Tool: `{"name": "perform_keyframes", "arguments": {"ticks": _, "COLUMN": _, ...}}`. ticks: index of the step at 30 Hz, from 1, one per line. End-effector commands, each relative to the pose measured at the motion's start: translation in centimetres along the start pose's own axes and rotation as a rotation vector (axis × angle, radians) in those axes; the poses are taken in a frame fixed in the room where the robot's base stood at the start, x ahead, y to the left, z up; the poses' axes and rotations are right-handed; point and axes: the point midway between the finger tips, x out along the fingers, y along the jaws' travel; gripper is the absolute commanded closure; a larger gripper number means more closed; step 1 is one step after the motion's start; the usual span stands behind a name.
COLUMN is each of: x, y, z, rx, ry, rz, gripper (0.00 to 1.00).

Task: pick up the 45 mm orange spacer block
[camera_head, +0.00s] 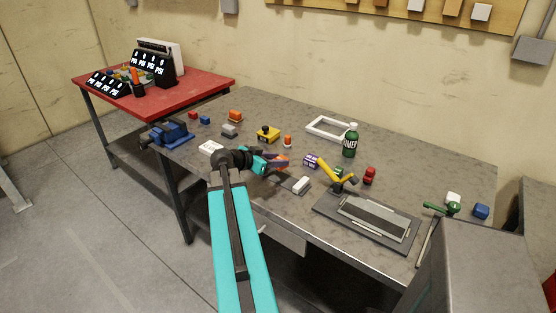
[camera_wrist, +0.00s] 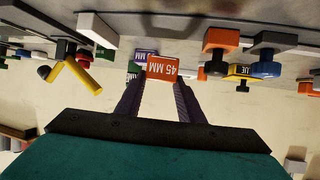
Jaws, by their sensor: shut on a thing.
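The orange spacer block (camera_wrist: 162,67) shows in the wrist view between my fingertips, with the label "45 MM" upside down on its face. My gripper (camera_wrist: 160,85) is shut on it, one finger on each side. In the head view my gripper (camera_head: 276,162) is over the grey workbench, and the orange block (camera_head: 282,160) is largely hidden by the fingers. I cannot tell clearly whether the block is clear of the bench top.
A purple labelled block (camera_head: 311,161) stands just right of my gripper, and a white block (camera_head: 301,185) lies in front. A yellow-armed tool (camera_head: 337,172), a green bottle (camera_head: 349,142) and a grey framed plate (camera_head: 330,208) are further right. A yellow-and-black item (camera_head: 268,134) is behind.

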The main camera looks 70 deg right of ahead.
Motion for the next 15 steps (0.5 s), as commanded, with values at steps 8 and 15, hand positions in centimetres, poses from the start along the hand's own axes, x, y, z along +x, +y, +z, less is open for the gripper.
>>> {"name": "perform_keyframes", "arguments": {"ticks": 8, "x": -1.9, "y": 1.3, "z": 0.7, "rx": 0.001, "ry": 0.001, "rz": 0.0, "gripper": 0.88}}
{"name": "perform_keyframes", "arguments": {"ticks": 15, "x": -2.2, "y": 1.4, "z": 0.8, "rx": 0.0, "ry": 0.0, "rz": 0.0, "gripper": 0.88}}
